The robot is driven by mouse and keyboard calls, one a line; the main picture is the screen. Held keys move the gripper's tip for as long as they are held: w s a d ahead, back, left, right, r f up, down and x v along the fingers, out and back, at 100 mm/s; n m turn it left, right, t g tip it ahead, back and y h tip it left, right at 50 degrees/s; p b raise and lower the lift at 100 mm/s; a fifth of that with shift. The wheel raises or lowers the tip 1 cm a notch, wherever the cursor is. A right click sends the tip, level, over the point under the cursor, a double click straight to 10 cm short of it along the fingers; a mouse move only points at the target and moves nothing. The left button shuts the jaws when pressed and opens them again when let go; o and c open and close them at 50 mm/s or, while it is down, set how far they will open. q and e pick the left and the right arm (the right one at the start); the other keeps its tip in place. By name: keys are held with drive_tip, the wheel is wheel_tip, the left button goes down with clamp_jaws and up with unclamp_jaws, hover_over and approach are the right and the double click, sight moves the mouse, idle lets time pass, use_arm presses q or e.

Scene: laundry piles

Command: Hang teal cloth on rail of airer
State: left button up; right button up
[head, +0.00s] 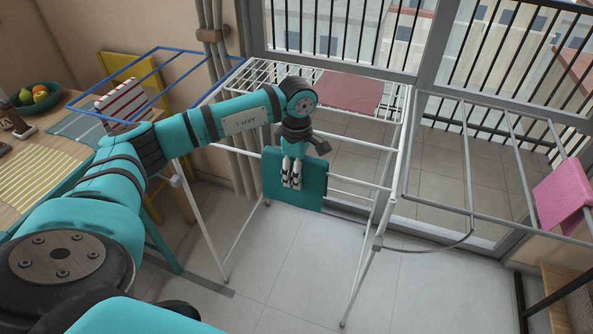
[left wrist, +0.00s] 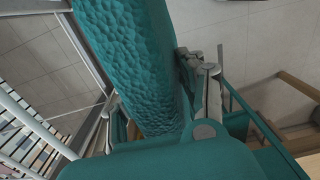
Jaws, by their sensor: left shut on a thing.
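The teal cloth (head: 312,192) shows in the head view as a flat, roughly square piece in front of the near side of the white airer (head: 401,135). My left gripper (head: 291,184) points down and is shut on the cloth. The cloth overlaps the airer's near side rails (head: 358,184) in the picture; I cannot tell whether it touches them. In the left wrist view, the teal cloth (left wrist: 125,55) is large and bumpy and runs between the fingers. My right gripper is out of view.
A dusty-pink cloth (head: 348,91) lies over the airer's top. A blue rack (head: 160,47) holds a red-striped cloth (head: 124,105). A grey rack (head: 466,150) with a pink cloth (head: 560,192) stands right. A wooden table with a fruit bowl (head: 38,98) is left. The floor in front is clear.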

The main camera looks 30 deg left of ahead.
use_arm(q)
drive_tip(key=shift+f, duration=0.15)
drive_tip(key=o, duration=1.3)
wheel_tip(320, 180, up, 12)
drive_tip(key=shift+r, duration=0.1)
